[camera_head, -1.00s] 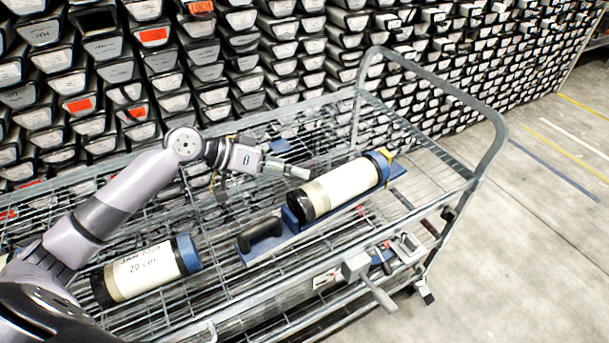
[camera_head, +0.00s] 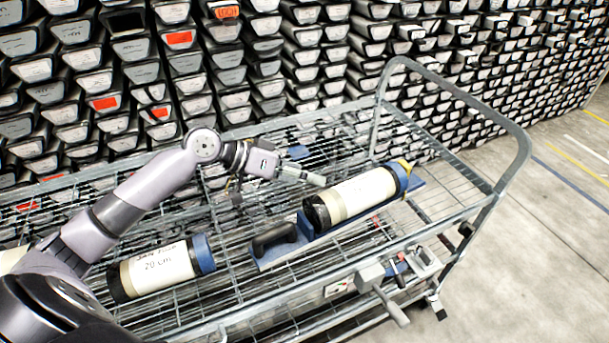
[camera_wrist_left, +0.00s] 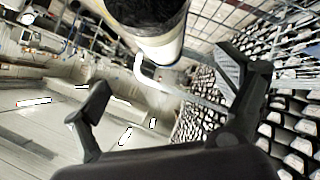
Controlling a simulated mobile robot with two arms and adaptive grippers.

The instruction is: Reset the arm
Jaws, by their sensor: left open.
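My left arm reaches in from the left in the head view. Its gripper (camera_head: 303,176) hovers over the trolley, just behind and left of the black end of a white core liner (camera_head: 358,194) with a blue and yellow far end. That liner lies on a blue cradle with a black handle (camera_head: 275,240). In the left wrist view the fingers (camera_wrist_left: 165,95) are spread with nothing between them. A black-ended liner (camera_wrist_left: 150,35) shows at the top, apart from the fingers. My right gripper is not in view.
The wire-mesh trolley (camera_head: 440,250) has a tall tubular handle (camera_head: 505,110) at its right end. A grey clamp-like tool (camera_head: 370,275) sits at its front edge. Racks of stacked trays (camera_head: 300,60) fill the back. Open floor (camera_head: 530,270) lies at the right.

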